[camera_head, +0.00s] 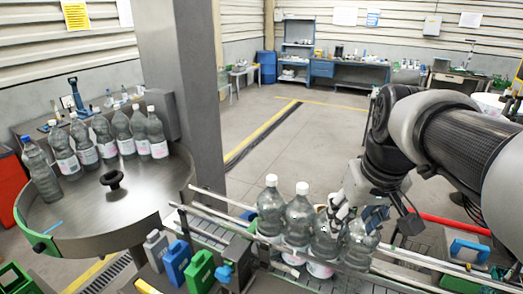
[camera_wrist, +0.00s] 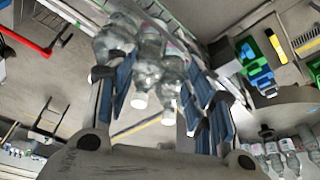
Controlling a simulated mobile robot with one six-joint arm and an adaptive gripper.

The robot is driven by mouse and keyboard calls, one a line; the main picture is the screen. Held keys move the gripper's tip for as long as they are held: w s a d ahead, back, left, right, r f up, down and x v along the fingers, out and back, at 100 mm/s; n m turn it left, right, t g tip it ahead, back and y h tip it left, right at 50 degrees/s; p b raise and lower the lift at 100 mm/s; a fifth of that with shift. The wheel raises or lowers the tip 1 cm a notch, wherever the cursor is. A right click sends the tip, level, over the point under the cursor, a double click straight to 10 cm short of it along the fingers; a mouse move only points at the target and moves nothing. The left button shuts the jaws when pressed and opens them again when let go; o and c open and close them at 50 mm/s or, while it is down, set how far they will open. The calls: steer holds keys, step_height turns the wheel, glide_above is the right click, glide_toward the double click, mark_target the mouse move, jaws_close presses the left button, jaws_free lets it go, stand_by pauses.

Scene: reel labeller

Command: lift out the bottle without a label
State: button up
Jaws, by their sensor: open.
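Several clear bottles stand in a row on the conveyor (camera_head: 215,232). The left one (camera_head: 271,208) and second one (camera_head: 299,215) have white caps. The third (camera_head: 325,245) and right one (camera_head: 361,245) are partly covered by my gripper (camera_head: 357,212). Pink-and-white labels show low on the middle bottles; I see none on the right bottle, though its lower part is partly hidden by the rail. My gripper is open over the right end of the row. In the wrist view, its blue-padded fingers (camera_wrist: 160,105) stand either side of bottles with white caps (camera_wrist: 139,100).
A round table (camera_head: 130,205) at left carries several labelled bottles and a blue-capped bottle (camera_head: 40,170) with no label visible. Guide rails (camera_head: 235,203) flank the conveyor. Blue and green containers (camera_head: 177,262) stand in front. A grey pillar (camera_head: 180,90) rises behind.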

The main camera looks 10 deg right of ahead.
steer(key=w+d+r+m+p, duration=0.1)
steer(key=w+d+r+p, duration=0.3)
steer(key=d+r+p, duration=0.45)
steer(key=shift+g, duration=0.4)
steer(key=x, duration=0.3)
steer(key=d+x, duration=0.1)
steer(key=x, duration=0.7)
steer(key=shift+w+d+b, duration=0.1)
steer(key=shift+d+b, duration=0.2)
steer(key=shift+d, duration=0.05)
steer(key=x, duration=0.3)
steer(key=p+x, duration=0.1)
steer(key=shift+w+a+f, duration=0.15)
steer(key=shift+a+f, duration=0.1)
steer(key=shift+f, duration=0.15)
steer(key=shift+w+f, duration=0.15)
steer(key=shift+f, duration=0.2)
jaws_close()
